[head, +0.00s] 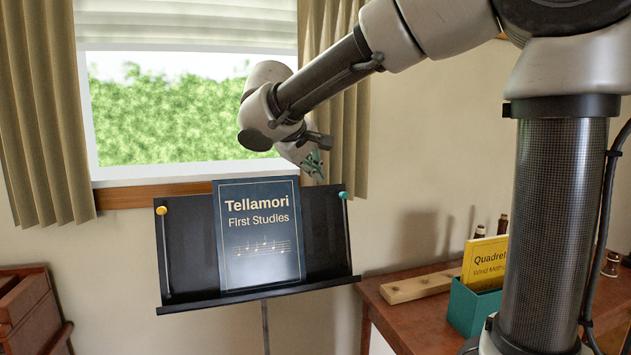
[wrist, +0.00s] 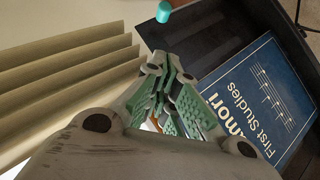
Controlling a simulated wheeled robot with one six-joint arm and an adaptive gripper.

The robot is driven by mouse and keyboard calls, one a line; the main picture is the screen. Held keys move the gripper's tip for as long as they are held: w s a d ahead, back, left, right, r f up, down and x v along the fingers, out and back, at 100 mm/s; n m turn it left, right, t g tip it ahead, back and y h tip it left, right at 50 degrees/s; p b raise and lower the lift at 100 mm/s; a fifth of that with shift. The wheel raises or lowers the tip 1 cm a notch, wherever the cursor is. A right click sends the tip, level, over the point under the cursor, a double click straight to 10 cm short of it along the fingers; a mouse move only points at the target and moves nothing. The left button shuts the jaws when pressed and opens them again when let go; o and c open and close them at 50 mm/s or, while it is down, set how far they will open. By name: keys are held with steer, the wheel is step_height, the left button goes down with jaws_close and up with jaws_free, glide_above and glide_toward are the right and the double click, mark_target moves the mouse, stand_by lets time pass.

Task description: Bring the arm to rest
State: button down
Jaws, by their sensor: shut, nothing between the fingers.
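My gripper (head: 316,163) hangs at the end of my arm, above and behind the right top part of the music stand as the head view shows it. In the wrist view my gripper (wrist: 170,98) shows its green-padded fingers closed together with nothing between them. My arm is raised and reaches from the upper right towards the window. Nothing is held.
A black music stand (head: 185,250) holds a blue book (head: 258,235) upright, with a yellow knob (head: 161,210) and a teal knob (head: 343,195). A curtain (head: 345,120) hangs close by. A desk (head: 400,325) bears a wooden block (head: 420,284) and a teal box (head: 472,308).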

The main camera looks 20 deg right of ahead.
steer(key=v, duration=0.8)
steer(key=s+d+f+n+g+y, duration=0.25)
steer(key=s+f, duration=0.45)
steer(key=f, duration=0.4)
steer(key=s+d+f+m+y, duration=0.2)
steer(key=s+d+f+m, duration=0.1)
steer(key=s+d, duration=0.4)
steer(key=s+d+f+m+y, duration=0.1)
steer(key=s+d+f+m, duration=0.2)
steer(key=s+d, duration=0.5)
steer(key=shift+s+d+f+m+y, duration=0.25)
steer(key=shift+s+f+m+y, duration=0.1)
steer(key=shift+s+m, duration=0.2)
steer(key=shift+d, duration=0.15)
